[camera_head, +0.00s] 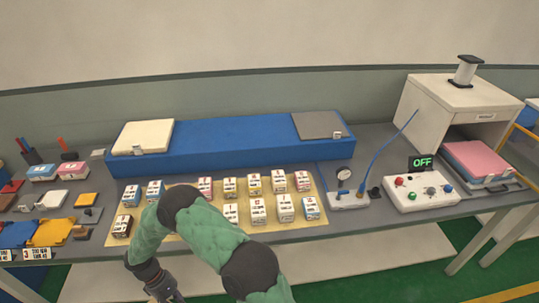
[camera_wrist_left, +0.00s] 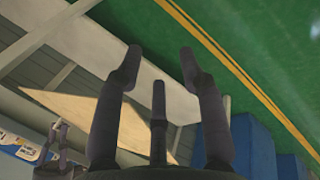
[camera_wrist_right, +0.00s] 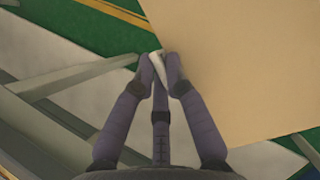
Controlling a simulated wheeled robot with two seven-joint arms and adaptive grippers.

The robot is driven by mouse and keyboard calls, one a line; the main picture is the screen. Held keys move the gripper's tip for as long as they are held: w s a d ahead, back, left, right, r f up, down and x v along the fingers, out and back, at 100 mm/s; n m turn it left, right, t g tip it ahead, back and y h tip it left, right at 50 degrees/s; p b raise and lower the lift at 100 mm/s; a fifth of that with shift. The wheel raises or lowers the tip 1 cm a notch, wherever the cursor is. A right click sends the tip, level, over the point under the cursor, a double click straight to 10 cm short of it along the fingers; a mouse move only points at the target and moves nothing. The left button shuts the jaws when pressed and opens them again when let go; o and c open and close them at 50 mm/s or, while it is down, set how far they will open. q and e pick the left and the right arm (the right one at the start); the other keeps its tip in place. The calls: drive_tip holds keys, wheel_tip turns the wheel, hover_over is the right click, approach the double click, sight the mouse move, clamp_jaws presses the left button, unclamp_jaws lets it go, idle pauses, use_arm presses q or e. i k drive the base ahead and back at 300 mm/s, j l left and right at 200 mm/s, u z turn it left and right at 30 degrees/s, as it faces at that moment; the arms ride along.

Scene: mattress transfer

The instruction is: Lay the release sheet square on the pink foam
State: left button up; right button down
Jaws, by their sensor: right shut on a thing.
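The pink foam (camera_head: 475,158) lies flat on a tray at the press on the right of the bench. A large plain tan sheet, which I take as the release sheet (camera_wrist_right: 240,65), is at my right gripper (camera_wrist_right: 163,58). That gripper is shut on the sheet's edge, with a small pale piece between its fingertips. The sheet also shows in the left wrist view (camera_wrist_left: 95,112), tilted and clear of the left fingers. My left gripper (camera_wrist_left: 160,58) is open and empty, over the floor. The head view shows no held sheet or right gripper.
A mat (camera_head: 172,234) with several small boxes fills the bench middle, behind my green-sleeved arm. A long blue block (camera_head: 225,150) stands behind.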

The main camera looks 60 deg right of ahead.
sight(479, 157)
drive_tip(key=k+l+z, duration=0.15)
drive_tip(key=z, duration=0.2)
drive_tip(key=k+l+z, duration=0.15)
drive_tip(key=z, duration=0.25)
drive_tip(key=k+l+z, duration=0.1)
drive_tip(key=l, duration=0.2)
drive_tip(key=k+l, duration=0.2)
drive_tip(key=l, duration=0.15)
drive_tip(key=k+l+z, duration=0.15)
drive_tip(key=l, duration=0.2)
drive_tip(key=k+l+z, duration=0.1)
drive_tip(key=l, duration=0.25)
drive_tip(key=k+l, duration=0.2)
drive_tip(key=l, duration=0.15)
drive_tip(key=k+l+z, duration=0.15)
drive_tip(key=l, duration=0.2)
